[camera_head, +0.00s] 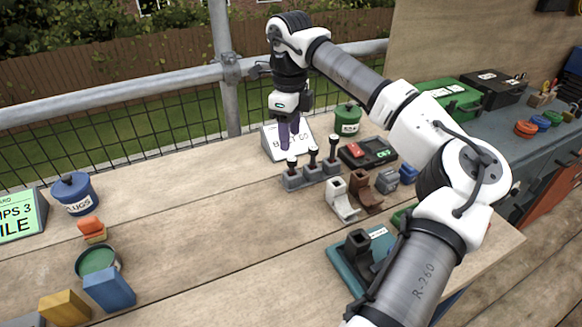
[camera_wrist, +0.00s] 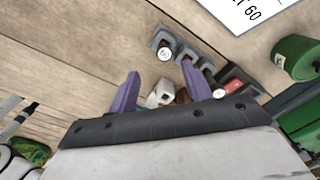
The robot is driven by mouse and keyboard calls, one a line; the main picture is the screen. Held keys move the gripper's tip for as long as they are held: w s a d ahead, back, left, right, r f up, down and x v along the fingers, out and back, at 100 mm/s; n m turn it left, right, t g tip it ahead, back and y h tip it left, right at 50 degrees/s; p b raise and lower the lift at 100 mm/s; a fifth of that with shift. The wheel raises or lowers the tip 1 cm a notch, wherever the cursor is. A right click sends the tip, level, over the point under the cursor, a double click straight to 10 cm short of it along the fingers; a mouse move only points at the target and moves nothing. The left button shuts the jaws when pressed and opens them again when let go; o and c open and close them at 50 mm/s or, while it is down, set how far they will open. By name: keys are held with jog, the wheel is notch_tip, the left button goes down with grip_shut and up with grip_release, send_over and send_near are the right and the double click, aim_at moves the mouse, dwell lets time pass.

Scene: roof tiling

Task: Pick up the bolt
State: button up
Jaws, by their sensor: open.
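The left bolt (camera_head: 292,166), middle bolt (camera_head: 312,157) and right bolt (camera_head: 333,146) show in the head view. My gripper (camera_head: 288,143) has purple fingers and points down just behind and above the left bolt. In the wrist view my gripper (camera_wrist: 160,67) is open, with nothing held between the fingers. One bolt (camera_wrist: 165,52) shows just beyond the fingertips; a finger partly hides the holders.
A white sign (camera_head: 275,140) reading partly "60" stands behind the holders. A green pot (camera_head: 347,120), a device with a red part (camera_head: 353,150), and white (camera_head: 341,202) and brown brackets (camera_head: 364,194) lie to the right.

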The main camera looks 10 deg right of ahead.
aim_at(292, 159)
jog(key=shift+w+d+f+p, duration=0.15)
jog(key=shift+f+p, duration=0.25)
jog(key=shift+f, duration=1.35)
jog(key=shift+w+d+f+p, duration=0.1)
jog(key=shift+f+p, duration=0.25)
jog(key=shift+f, duration=1.4)
grip_shut()
